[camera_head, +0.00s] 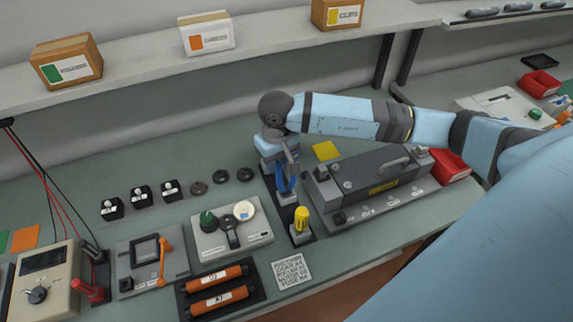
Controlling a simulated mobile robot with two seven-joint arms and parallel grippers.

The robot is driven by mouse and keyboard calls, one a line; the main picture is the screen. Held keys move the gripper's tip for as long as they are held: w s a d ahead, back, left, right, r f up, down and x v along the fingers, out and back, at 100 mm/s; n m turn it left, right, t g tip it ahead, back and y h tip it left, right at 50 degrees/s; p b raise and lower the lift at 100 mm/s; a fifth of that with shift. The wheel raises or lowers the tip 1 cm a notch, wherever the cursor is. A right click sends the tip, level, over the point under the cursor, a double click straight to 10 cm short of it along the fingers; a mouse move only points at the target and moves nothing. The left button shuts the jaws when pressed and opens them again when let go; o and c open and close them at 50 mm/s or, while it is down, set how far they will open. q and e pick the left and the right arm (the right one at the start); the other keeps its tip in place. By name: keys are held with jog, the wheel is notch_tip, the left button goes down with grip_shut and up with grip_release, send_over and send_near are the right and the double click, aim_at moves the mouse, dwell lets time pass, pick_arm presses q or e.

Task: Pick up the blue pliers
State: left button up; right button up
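The blue pliers (287,186) stand roughly upright in a narrow dark holder (304,236) near the middle of the bench, with their blue handles showing. My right gripper (284,162) comes in from the right and points down directly above the pliers, overlapping their upper end in the picture. Its fingers are small and partly hidden by the wrist, so I cannot tell whether they touch or grip the pliers. My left gripper is not in view.
A yellow-handled tool (302,219) stands in front of the pliers in the same holder. A grey machine (374,177) is close on the right, and a white panel with knobs (231,230) on the left. Orange cartridges (213,288) lie in front. A shelf (150,96) runs behind.

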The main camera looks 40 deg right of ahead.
aim_at(279, 171)
notch_tip(279, 171, down, 4)
jog(key=shift+d+f+b, duration=0.15)
jog(key=shift+f+b, duration=0.1)
jog(key=shift+b, duration=0.15)
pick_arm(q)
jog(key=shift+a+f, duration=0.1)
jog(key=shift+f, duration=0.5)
pick_arm(e)
jog(key=shift+r, duration=0.1)
grip_shut()
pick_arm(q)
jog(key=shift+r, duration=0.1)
pick_arm(e)
jog(key=shift+r, duration=0.1)
